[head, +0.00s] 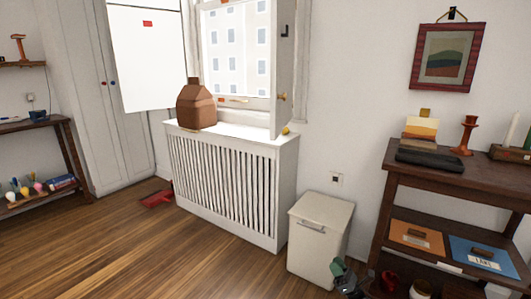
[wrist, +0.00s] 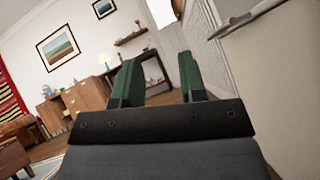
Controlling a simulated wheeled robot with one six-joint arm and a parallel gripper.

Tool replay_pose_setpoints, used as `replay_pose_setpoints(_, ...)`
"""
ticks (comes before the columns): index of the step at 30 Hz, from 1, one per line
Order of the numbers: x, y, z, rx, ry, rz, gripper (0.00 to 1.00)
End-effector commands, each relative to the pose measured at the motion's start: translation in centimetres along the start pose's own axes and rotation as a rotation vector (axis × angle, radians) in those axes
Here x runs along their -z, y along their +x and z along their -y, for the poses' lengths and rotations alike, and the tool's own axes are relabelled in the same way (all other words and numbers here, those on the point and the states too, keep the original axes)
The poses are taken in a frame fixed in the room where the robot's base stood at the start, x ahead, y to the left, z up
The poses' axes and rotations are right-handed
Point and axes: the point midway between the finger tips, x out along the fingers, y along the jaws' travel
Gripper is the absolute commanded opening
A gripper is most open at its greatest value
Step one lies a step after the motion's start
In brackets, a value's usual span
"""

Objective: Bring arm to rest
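My gripper (wrist: 158,70) shows in the wrist view with its two green fingers apart and nothing between them. In the head view, my gripper (head: 342,272) is at the bottom edge, low in front of the white bin (head: 320,225). Only its green and dark end shows there; the rest of my arm is out of the picture. The bin's pale side (wrist: 285,80) fills the right of the wrist view, beside the gripper.
A dark wooden shelf table (head: 450,181) stands at the right, with several items on and beneath it. A red object (head: 157,199) lies on the floor. Open wood floor (head: 110,245) spreads left.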

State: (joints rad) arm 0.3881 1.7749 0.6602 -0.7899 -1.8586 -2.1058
Motion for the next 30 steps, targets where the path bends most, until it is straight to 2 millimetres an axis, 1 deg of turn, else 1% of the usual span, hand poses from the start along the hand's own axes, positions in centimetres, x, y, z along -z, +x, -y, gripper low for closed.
replay_pose_setpoints(1,-0.8,1.4,0.1,0.014,0.014,-0.006,0.38)
replay_pose_setpoints(5,-2.8,4.7,0.8,0.075,0.067,-0.024,0.38)
replay_pose_setpoints(8,-4.8,7.8,1.4,0.14,0.12,-0.037,0.38)
replay_pose_setpoints(11,-7.4,11.4,1.9,0.22,0.186,-0.047,0.38)
replay_pose_setpoints(14,-10.8,16.3,2.1,0.327,0.279,-0.05,0.38)
replay_pose_setpoints(15,-12.6,18.6,2.0,0.382,0.327,-0.047,0.38)
replay_pose_setpoints(17,-15.4,22.2,1.6,0.476,0.412,-0.035,0.38)
replay_pose_setpoints(18,-17.3,24.5,1.1,0.545,0.474,-0.021,0.38)
replay_pose_setpoints(20,-20.1,27.5,0.1,0.648,0.568,0.007,0.38)
replay_pose_setpoints(21,-21.8,29.4,-0.8,0.716,0.631,0.032,0.38)
replay_pose_setpoints(23,-24.4,31.7,-2.5,0.818,0.727,0.075,0.38)
replay_pose_setpoints(24,-26.1,33.1,-3.8,0.884,0.791,0.11,0.38)
replay_pose_setpoints(26,-28.5,34.9,-6.1,0.984,0.886,0.168,0.38)
replay_pose_setpoints(27,-30.0,35.9,-7.8,1.049,0.95,0.21,0.38)
replay_pose_setpoints(29,-32.2,37.0,-10.6,1.146,1.044,0.282,0.38)
replay_pose_setpoints(30,-33.5,37.6,-12.7,1.21,1.106,0.332,0.38)
